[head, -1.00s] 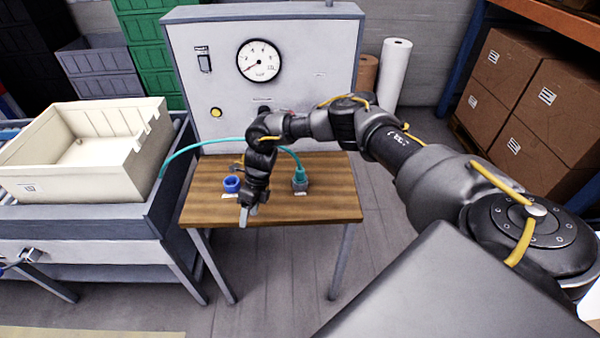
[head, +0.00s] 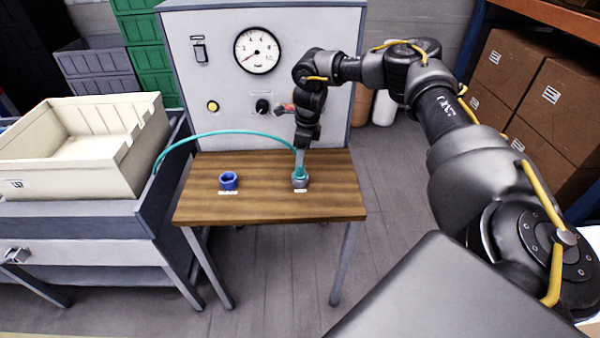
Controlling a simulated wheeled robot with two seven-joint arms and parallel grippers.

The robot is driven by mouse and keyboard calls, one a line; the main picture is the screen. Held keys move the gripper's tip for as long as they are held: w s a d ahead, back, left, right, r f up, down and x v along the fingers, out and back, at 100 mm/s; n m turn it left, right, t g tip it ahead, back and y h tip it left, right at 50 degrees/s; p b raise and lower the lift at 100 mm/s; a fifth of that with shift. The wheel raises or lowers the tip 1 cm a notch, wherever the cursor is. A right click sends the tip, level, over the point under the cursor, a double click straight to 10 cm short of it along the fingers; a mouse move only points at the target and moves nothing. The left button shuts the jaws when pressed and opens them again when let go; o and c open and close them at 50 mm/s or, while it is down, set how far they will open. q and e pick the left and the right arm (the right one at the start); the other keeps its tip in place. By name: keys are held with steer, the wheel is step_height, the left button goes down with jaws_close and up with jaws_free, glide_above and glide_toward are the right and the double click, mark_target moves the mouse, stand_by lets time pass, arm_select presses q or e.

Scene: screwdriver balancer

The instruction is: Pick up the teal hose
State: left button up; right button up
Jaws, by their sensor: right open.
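The teal hose (head: 222,134) arcs from the grey bench on the left across the wooden table. Its right end comes down into a grey holder (head: 300,182) on the table's right part. My right gripper (head: 300,163) points down at that end, with its fingers around or just in front of the hose's teal end piece; I cannot tell which. It is open. The gripper partly hides the end piece. My left gripper does not show.
A blue ring (head: 229,181) sits on the wooden table (head: 262,207). Behind stands a grey panel (head: 225,80) with a gauge (head: 257,50), a yellow button (head: 212,106) and a knob. A cream crate (head: 85,150) stands on the left bench. The table's front is clear.

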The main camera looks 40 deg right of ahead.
mark_target(300, 173)
steer(key=shift+w+f, duration=0.1)
steer(key=shift+f, duration=0.3)
steer(key=shift+a+f+p, duration=0.1)
steer(key=shift+f+p, duration=0.3)
steer(key=shift+f, duration=0.05)
step_height(300, 173, down, 4)
steer(key=shift+w+a+f+p, duration=0.1)
steer(key=shift+f+p, duration=0.05)
steer(key=shift+p, duration=0.4)
steer(key=c, duration=1.1)
